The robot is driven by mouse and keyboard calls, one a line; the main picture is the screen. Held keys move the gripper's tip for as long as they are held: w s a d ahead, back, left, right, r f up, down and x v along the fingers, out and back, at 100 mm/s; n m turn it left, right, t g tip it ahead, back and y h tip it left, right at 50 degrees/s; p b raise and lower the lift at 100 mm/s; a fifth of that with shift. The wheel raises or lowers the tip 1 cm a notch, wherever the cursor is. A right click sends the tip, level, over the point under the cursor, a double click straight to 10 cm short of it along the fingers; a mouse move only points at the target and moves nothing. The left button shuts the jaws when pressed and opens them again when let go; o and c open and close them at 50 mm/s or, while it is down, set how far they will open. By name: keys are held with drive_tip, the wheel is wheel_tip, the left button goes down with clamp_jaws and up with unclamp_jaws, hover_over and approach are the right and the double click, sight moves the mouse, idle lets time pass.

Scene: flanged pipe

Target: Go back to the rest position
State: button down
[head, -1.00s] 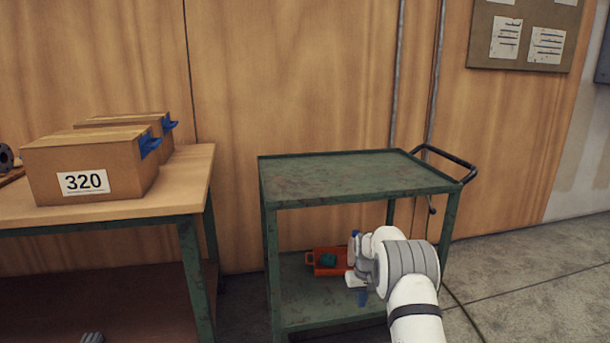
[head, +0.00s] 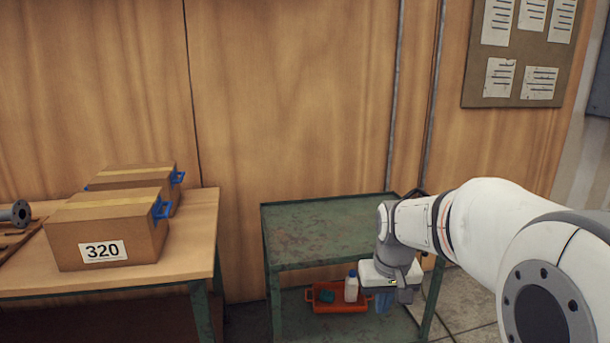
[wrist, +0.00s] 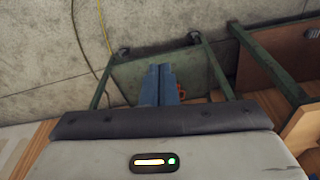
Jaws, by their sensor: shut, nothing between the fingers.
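My gripper (head: 384,301) hangs in front of the green cart in the head view, at the right of its lower shelf. Its blue fingers also show in the wrist view (wrist: 160,72), side by side and shut, with nothing held. The arm reaches in from the right side of the head view. The green cart (head: 320,228) stands in the middle with a bare top. An orange tray (head: 340,306) sits on its lower shelf, holding a dark green item (head: 327,296) and a white bottle (head: 351,288). The tray is mostly hidden behind the fingers in the wrist view.
A wooden workbench (head: 206,232) stands at the left with a box labelled 320 (head: 75,240), a second box (head: 130,177) behind it, and a grey flanged pipe (head: 16,214) at the far left. A wooden wall and a noticeboard (head: 517,60) are behind.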

drive_tip(key=s+r+p, duration=0.4)
drive_tip(key=s+r, duration=0.1)
drive_tip(key=s, duration=0.3)
drive_tip(key=s+r+p, duration=0.5)
drive_tip(key=s, duration=0.4)
drive_tip(key=shift+s+a+t, duration=0.3)
drive_tip(key=shift+a+t, duration=0.05)
drive_tip(key=shift+t, duration=0.05)
drive_tip(key=c, duration=2.1)
unclamp_jaws()
